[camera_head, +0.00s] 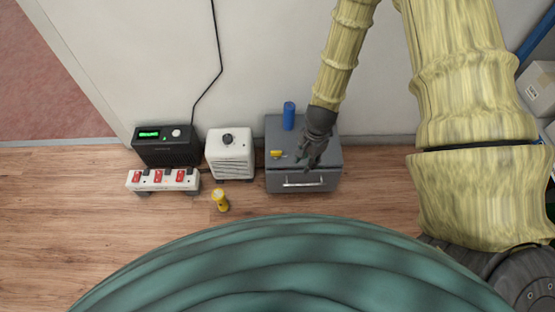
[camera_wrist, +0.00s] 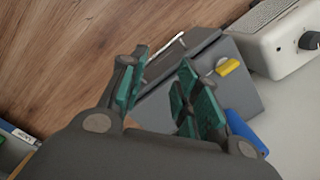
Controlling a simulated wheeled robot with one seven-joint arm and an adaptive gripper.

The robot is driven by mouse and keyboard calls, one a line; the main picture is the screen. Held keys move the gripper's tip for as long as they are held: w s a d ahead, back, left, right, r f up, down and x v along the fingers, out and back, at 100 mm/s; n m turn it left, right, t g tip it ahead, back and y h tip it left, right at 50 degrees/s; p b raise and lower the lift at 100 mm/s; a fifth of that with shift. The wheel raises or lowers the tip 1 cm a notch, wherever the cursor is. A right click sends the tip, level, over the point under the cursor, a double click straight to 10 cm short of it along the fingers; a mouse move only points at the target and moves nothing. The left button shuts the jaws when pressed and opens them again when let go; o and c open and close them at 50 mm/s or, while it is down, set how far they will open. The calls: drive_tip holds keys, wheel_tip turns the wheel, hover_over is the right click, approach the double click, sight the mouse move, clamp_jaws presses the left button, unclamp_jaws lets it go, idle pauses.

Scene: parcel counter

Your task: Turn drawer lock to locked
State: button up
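The drawer lock shows as a small yellow turn-piece (camera_head: 277,153) with a grey stub beside it, at the left of the grey drawer cabinet's top (camera_head: 284,170). In the wrist view the yellow piece (camera_wrist: 229,67) is beyond my right-hand finger, on the cabinet (camera_wrist: 247,92). Its locked or unlocked position cannot be told. My gripper (camera_head: 308,160) is over the cabinet, right of the yellow piece and apart from it. In the wrist view my gripper (camera_wrist: 164,63) has its green-padded fingers apart, with nothing between them. The drawer looks shut, with a pale bar handle (camera_head: 303,184).
A blue cylinder (camera_head: 289,116) stands at the back of the cabinet top. Left are a white box with a dark knob (camera_head: 232,158), a black unit with a green display (camera_head: 166,147), a red-switched strip (camera_head: 163,180) and a yellow flashlight-like item (camera_head: 221,203). A wall stands behind.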

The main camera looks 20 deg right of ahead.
sight(277, 152)
drive_tip(key=w+a+f+m+t+y+b, duration=0.1)
drive_tip(key=w+m+y+b, duration=0.15)
drive_tip(key=w+b, duration=0.3)
drive_tip(key=w+a+f+m+y+b, duration=0.1)
drive_tip(key=w+m+b, duration=0.35)
drive_tip(key=w, duration=0.25)
drive_tip(key=shift+h, duration=0.25)
drive_tip(key=b+x, duration=0.3)
drive_tip(key=x, duration=0.2)
drive_tip(key=b+x, duration=0.3)
drive_tip(key=x, duration=0.2)
drive_tip(key=shift+w, duration=0.2)
drive_tip(key=shift+c, duration=0.4)
clamp_jaws()
